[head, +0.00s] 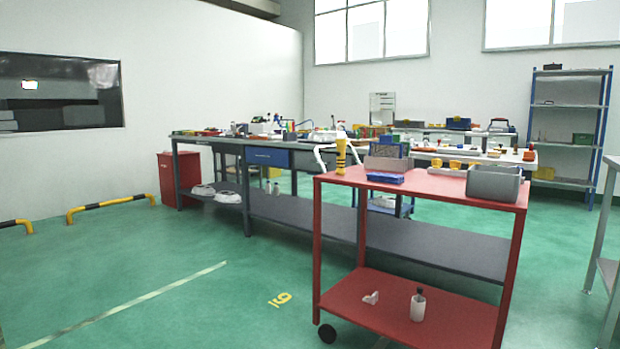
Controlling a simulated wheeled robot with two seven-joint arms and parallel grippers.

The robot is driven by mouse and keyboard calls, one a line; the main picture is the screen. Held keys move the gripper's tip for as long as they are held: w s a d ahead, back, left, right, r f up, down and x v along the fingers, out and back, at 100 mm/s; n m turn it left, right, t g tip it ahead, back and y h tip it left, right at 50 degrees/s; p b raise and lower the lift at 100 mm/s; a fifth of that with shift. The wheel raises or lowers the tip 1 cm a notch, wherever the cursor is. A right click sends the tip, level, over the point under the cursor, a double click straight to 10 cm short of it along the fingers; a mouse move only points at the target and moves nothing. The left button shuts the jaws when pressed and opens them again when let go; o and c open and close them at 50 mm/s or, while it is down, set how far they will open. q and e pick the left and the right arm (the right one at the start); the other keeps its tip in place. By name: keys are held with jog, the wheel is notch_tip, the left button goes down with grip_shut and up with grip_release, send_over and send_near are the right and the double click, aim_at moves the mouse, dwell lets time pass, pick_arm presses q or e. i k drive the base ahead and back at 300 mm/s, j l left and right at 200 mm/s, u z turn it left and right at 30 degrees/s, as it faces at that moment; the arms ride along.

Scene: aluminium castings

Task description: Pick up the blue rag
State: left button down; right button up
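Neither of my grippers is in the head view.
The red cart (430,183) also carries a yellow bottle (341,156) and a grey bin (494,184). Its lower shelf holds a white bottle (418,306). A long cluttered workbench (220,143) stands behind. Green floor is clear at front left; a yellow-black barrier (110,203) is at left.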

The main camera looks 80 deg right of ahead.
aim_at(377, 176)
jog(key=z, duration=3.3)
